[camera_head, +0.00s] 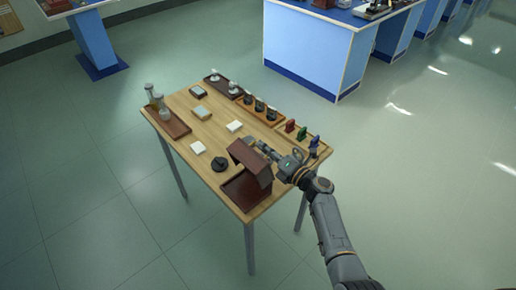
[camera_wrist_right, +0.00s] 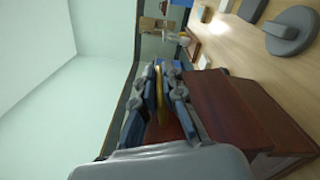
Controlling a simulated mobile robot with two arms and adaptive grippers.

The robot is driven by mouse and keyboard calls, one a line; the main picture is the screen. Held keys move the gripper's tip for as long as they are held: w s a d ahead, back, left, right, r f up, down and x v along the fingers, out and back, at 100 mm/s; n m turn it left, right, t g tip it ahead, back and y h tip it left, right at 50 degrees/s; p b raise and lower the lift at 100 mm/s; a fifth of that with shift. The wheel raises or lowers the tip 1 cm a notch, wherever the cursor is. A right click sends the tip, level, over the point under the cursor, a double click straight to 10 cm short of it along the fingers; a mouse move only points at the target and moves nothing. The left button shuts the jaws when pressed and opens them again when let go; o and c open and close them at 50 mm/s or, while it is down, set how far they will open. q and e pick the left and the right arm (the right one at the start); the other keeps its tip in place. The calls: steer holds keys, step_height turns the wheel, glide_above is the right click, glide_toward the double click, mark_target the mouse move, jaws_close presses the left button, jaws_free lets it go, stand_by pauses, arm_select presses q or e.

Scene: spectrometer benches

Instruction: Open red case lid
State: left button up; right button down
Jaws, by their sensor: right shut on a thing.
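The red case (camera_head: 240,192) sits at the near right corner of the wooden table, dark red-brown. Its lid (camera_head: 248,160) stands raised and tilted above the base, so the case is partly open. My right gripper (camera_head: 258,146) is at the upper edge of the lid, on its far right side, and is shut on it; the exact contact is partly hidden. In the right wrist view the fingers (camera_wrist_right: 168,80) lie against the red-brown lid (camera_wrist_right: 235,105), with a thin yellow part between them. My left gripper is not in view.
A black round object (camera_head: 219,163) lies left of the case. A tray (camera_head: 180,126) with bottles stands at the left. Several small blocks lie mid-table. Floor is clear around the table.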

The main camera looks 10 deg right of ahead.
steer(key=w+d, duration=0.1)
steer(key=d+f+b, duration=0.1)
steer(key=w+d+f+b, duration=0.1)
steer(key=d, duration=0.1)
steer(key=shift+w+f, duration=0.25)
steer(key=shift+w, duration=0.1)
steer(key=shift+s+f, duration=0.1)
steer(key=shift+f, duration=0.1)
stand_by(0.3)
steer(key=c, duration=1.4)
jaws_free()
steer(key=shift+c, duration=0.2)
steer(key=shift+r, duration=0.1)
steer(key=v, duration=1.1)
steer(key=shift+s+d+r, duration=0.2)
steer(key=shift+s+d, duration=0.05)
